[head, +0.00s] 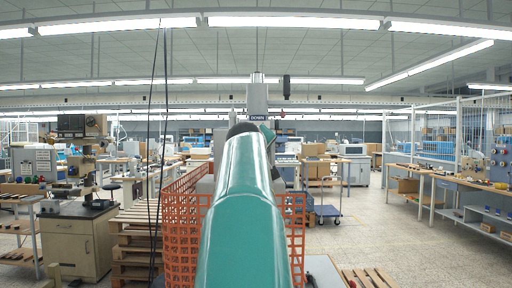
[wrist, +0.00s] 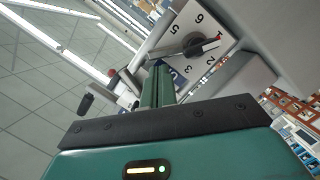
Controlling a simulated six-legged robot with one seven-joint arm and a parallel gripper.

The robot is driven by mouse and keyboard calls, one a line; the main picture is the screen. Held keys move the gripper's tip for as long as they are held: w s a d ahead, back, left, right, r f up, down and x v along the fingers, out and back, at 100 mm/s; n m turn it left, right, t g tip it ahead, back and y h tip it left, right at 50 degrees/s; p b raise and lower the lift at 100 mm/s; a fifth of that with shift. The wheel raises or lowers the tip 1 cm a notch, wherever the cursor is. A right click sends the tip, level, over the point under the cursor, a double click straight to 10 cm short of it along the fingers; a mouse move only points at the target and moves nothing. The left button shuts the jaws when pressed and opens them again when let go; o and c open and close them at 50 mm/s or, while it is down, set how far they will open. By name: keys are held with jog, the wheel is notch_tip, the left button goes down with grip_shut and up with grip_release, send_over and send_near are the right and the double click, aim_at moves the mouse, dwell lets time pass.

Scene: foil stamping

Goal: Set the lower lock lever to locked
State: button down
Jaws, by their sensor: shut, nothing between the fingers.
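In the wrist view, my gripper (wrist: 163,76) is shut, its teal fingers together with nothing between them. The fingertips are just below a white numbered dial plate (wrist: 186,58) that has a dark knob (wrist: 195,46) with a red mark at its middle. I cannot tell whether they touch it. A black handle (wrist: 85,104) and a small red knob (wrist: 112,73) are left of the fingers. I cannot tell which part is the lower lock lever or how it is set. In the head view, my arm hides most of the machine (head: 257,97), which carries a "DOWN" label.
An orange mesh fence (head: 181,228) stands around the machine's front. A workbench (head: 470,187) runs along the right. The floor (head: 400,245) at the right is mostly clear.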

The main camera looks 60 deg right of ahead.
jog(key=shift+w, duration=0.1)
dwell(0.4)
jog(key=shift+d+m, duration=0.1)
jog(key=shift+m, duration=0.2)
